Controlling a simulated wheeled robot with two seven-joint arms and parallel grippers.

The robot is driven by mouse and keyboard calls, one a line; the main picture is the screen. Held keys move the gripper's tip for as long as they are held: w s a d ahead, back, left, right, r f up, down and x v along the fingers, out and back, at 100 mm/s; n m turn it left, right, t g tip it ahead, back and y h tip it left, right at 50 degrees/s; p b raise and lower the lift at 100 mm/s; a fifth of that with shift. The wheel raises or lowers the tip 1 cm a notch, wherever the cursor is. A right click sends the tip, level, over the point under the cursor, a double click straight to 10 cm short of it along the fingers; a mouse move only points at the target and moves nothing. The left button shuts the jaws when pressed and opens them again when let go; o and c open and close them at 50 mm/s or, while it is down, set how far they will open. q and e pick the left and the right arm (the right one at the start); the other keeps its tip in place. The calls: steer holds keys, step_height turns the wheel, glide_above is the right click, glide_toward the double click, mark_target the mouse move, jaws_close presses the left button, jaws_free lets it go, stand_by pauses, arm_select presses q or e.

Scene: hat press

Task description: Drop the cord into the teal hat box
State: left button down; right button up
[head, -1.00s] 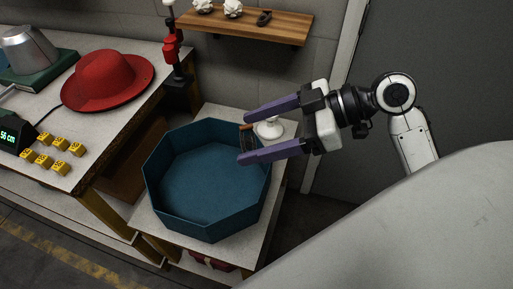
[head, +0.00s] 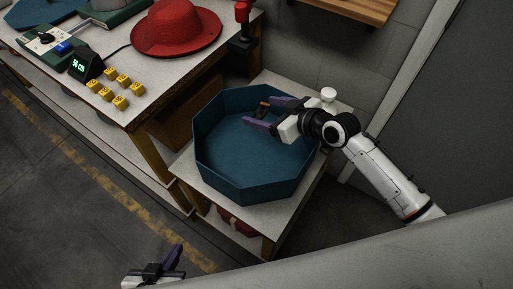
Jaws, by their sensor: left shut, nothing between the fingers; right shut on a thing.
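The teal hat box (head: 208,160) is an open octagonal tray on a small side table. My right gripper (head: 258,111) reaches in from the right over the back part of the box, its two purple fingers pointing left. It is shut on a small dark and orange-brown piece, the cord (head: 264,105), at the fingertips. The cord is tiny here, and its full shape and its height above the box floor are hard to tell. My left gripper (head: 173,257) is low in the picture, shut and empty, away from the box.
The side table (head: 258,234) has a white knob-topped object (head: 328,96) at its back right. The workbench on the left holds a red hat (head: 176,28), several yellow blocks (head: 121,102) and a display (head: 85,65). A wooden shelf (head: 350,8) is on the wall.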

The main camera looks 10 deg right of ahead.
step_height(320, 180, down, 5)
steer(key=b, duration=0.4)
steer(key=shift+f+b, duration=0.15)
steer(key=shift+b, duration=0.15)
steer(key=o, duration=1.1)
steer(key=v, duration=1)
steer(key=shift+p, duration=0.3)
steer(key=shift+s+d, duration=0.15)
